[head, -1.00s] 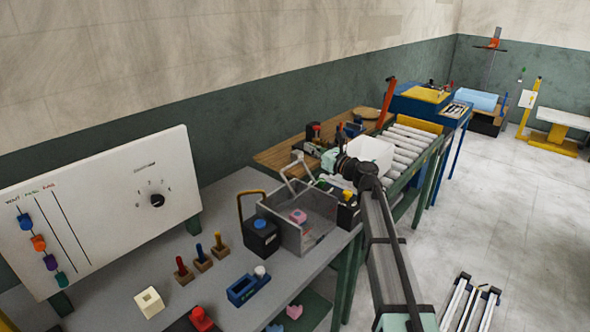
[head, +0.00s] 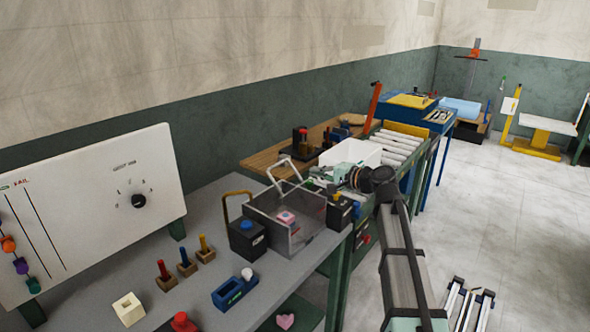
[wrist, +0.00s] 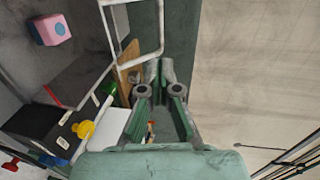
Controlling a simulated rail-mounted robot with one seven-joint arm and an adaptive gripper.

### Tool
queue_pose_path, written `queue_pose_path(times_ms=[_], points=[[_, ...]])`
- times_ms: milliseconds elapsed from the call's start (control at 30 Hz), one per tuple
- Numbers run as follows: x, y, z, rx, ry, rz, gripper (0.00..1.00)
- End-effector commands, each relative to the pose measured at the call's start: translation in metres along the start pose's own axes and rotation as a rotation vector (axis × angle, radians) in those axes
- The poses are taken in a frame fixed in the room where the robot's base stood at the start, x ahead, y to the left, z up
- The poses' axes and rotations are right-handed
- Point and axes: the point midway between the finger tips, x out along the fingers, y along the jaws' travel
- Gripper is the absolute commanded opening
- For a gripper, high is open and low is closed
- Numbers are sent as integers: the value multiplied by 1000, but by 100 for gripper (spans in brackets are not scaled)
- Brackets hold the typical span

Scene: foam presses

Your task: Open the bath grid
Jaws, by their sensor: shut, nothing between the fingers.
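The bath is a grey open-topped tank (head: 312,233) on the bench, with a pink and blue block (head: 286,217) inside; that block also shows in the wrist view (wrist: 50,30). A pale looped handle (head: 284,168) stands up at its back, and I take it to belong to the bath grid. In the wrist view the white loop (wrist: 161,25) is just left of and beyond my fingertips; I cannot tell whether they touch. My gripper (head: 318,173) is shut and empty, above the tank's right back side. It also shows in the wrist view (wrist: 161,70).
A dark box with a blue knob (head: 247,238) and brown hoop stands left of the tank. A dark box with a yellow knob (head: 339,208) stands close on its right. A white box (head: 351,152) is behind my gripper. Pegs and blocks fill the bench front.

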Motion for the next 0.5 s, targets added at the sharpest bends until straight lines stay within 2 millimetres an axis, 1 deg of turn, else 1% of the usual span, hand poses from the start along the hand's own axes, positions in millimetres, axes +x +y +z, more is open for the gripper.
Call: queue_pose_path(times_ms=[167,267,500], points=[[19,-3,0,-2,-3,0,0],[36,-4,-1,0,-3,0,0],[84,-4,-1,1,-3,0,0]])
